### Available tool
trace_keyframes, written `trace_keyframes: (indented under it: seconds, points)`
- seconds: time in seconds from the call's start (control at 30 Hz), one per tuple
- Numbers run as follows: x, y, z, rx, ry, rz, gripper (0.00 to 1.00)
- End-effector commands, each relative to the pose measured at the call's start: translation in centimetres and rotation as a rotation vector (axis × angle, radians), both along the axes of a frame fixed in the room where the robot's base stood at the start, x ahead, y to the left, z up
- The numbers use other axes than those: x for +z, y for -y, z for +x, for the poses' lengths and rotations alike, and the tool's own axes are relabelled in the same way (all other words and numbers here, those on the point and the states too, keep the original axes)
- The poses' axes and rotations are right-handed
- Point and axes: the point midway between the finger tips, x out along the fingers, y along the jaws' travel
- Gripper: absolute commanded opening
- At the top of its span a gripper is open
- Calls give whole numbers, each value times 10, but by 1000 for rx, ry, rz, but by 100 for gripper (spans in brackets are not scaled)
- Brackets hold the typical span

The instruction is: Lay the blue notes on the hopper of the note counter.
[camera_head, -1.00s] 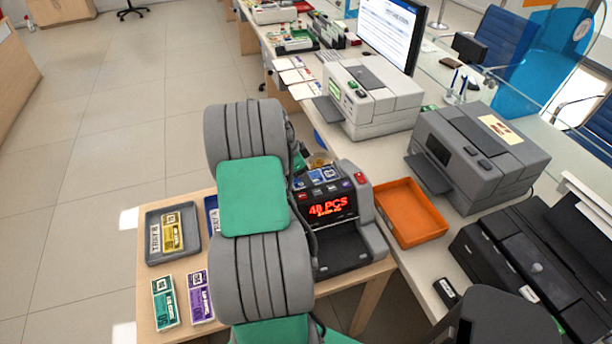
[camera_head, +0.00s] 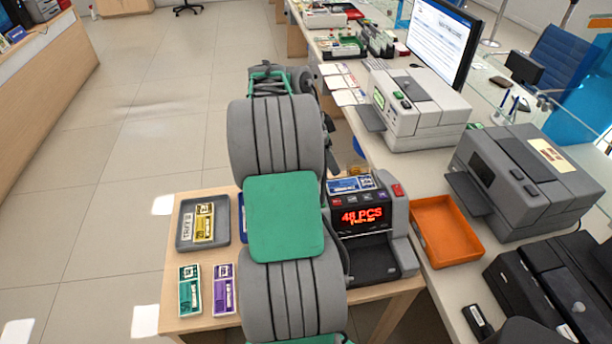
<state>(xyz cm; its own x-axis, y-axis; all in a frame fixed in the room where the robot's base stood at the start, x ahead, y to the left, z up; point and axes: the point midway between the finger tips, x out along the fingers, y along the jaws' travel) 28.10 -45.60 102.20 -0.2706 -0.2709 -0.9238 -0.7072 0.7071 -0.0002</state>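The blue notes (camera_head: 351,185) lie on the hopper at the top of the grey note counter (camera_head: 398,230). The counter's red display reads 48 PCS. My arm, with grey ribbed links and a green pad, stands upright in front of the table, just left of the counter. Its far end shows past the upper link, above and behind the counter and apart from the notes. My gripper's fingers are not visible; the arm hides them. A blue tray (camera_head: 241,211) is mostly hidden behind my arm.
A grey tray (camera_head: 183,236) holds yellow notes (camera_head: 204,222). Green notes (camera_head: 190,290) and purple notes (camera_head: 223,289) lie on the wooden table (camera_head: 172,318). An orange tray (camera_head: 418,216) and grey machines (camera_head: 520,180) stand on the counter at right. The floor at left is clear.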

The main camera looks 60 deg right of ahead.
Motion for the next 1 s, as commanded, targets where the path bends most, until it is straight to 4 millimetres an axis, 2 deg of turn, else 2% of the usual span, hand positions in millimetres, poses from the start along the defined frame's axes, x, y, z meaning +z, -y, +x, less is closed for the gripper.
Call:
trace_keyframes:
  seconds: [0.07,0.17,0.27,0.3,0.37,0.4,0.5,0.6,0.67,0.73,1.0]
  points:
    - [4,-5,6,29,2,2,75]
    - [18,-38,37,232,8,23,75]
    - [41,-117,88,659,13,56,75]
    - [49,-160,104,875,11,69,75]
    - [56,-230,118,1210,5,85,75]
    - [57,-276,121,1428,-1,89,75]
    - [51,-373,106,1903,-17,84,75]
    - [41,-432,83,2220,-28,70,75]
    - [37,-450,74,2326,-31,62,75]
    - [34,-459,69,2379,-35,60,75]
    - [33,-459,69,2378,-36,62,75]
